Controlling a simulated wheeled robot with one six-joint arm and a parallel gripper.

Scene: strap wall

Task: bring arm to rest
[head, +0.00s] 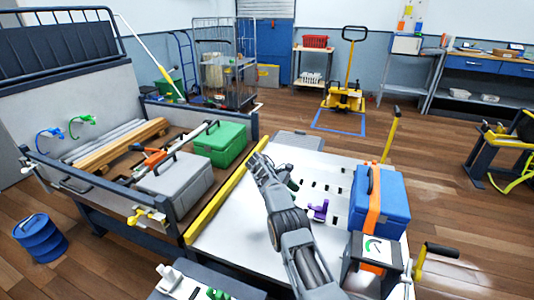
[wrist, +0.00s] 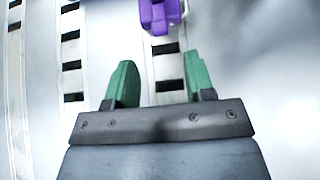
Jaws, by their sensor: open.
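My gripper (wrist: 157,82) is open and empty in the wrist view, its two green fingertips apart over the white slotted table. In the head view my gripper (head: 272,172) is at the end of my arm, above the left part of the white table (head: 230,230). A purple piece (head: 319,210) sits on the table's slotted strips, to the right of my gripper. It also shows at the top of the wrist view (wrist: 160,15), ahead of the fingers and not between them.
A blue case (head: 385,203) with an orange strap stands right of my arm. A yellow rail (head: 228,190) borders the table's left edge. Beyond it, a truck-bed mock-up holds a grey box (head: 178,188) and a green box (head: 220,144). The wooden floor behind is largely open.

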